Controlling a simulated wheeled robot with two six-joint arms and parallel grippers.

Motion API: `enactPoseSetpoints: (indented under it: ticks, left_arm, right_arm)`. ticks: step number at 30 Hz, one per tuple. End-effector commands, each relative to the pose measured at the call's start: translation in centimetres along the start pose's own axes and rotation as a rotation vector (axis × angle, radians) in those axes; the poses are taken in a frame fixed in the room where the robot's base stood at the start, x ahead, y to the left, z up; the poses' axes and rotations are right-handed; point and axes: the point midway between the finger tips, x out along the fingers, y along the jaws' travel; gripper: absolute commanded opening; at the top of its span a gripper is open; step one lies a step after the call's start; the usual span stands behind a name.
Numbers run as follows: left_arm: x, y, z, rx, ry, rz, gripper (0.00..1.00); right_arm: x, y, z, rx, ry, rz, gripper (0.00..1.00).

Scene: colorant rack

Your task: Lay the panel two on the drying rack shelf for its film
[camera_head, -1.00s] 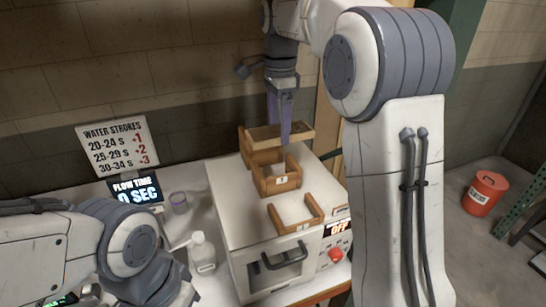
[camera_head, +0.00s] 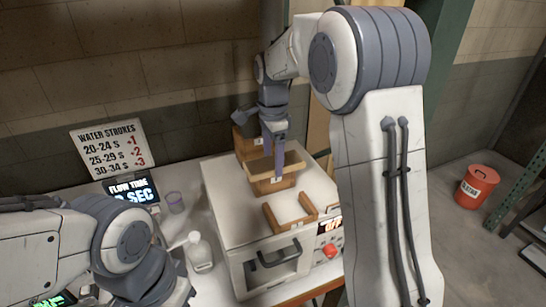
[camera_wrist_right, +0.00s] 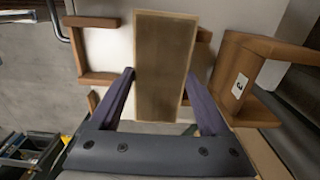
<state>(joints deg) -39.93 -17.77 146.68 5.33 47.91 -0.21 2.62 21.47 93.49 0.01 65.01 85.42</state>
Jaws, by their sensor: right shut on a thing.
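The panel (camera_head: 290,161) is a flat tan rectangle with a pale edge. My right gripper (camera_head: 279,165) is shut on it and holds it above the middle wooden shelf (camera_head: 270,186) of the rack on the white cabinet. Whether the panel touches that shelf I cannot tell. In the right wrist view the panel (camera_wrist_right: 163,65) lies between the purple fingers and covers most of the shelf beneath. The shelf marked 3 (camera_wrist_right: 245,80) is at the right there, and the front shelf (camera_wrist_right: 92,50) at the left. The left arm shows at lower left, without its gripper.
The white cabinet (camera_head: 232,225) has a dark handle and a red knob. The front shelf (camera_head: 270,220) is empty. A white bottle (camera_head: 199,251), a cup (camera_head: 175,203), a flow time display (camera_head: 130,190) and a sign (camera_head: 112,148) stand left of it.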

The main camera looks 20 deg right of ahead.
Motion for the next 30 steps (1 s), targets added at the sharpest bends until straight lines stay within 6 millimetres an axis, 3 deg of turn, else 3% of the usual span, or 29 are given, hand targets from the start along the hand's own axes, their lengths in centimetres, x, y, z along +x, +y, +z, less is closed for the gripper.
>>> enactPoseSetpoints:
  ticks: [1, 2, 3, 13, 24, 30]
  left_arm:
    - [0.2, 0.0, 0.0, 0.0, 0.0, 0.0, 0.0]
    - [0.1, 0.0, 0.0, 0.0, 0.0, 0.0, 0.0]
    - [0.1, 0.0, 0.0, 0.0, 0.0, 0.0, 0.0]
    - [0.2, 0.0, 0.0, 0.0, 0.0, 0.0, 0.0]
    - [1.3, -0.1, 0.1, -0.003, 0.0, 0.0, 0.0]
    - [1.4, -0.1, 0.1, -0.003, 0.0, 0.0, 0.0]
  right_arm:
    - [0.3, 0.0, 0.0, 0.0, 0.0, 0.0, 0.21]
    - [0.2, 0.0, 0.0, 0.0, 0.0, 0.0, 0.92]
    - [0.1, 0.0, 0.0, 0.0, 0.0, 0.0, 1.0]
    - [-0.6, -0.1, 0.0, 0.0, 0.0, -0.002, 1.0]
    - [-6.5, -0.1, 0.0, 0.0, 0.0, -0.003, 1.0]
    - [-7.6, 0.0, 0.0, -0.001, 0.0, 0.0, 1.0]
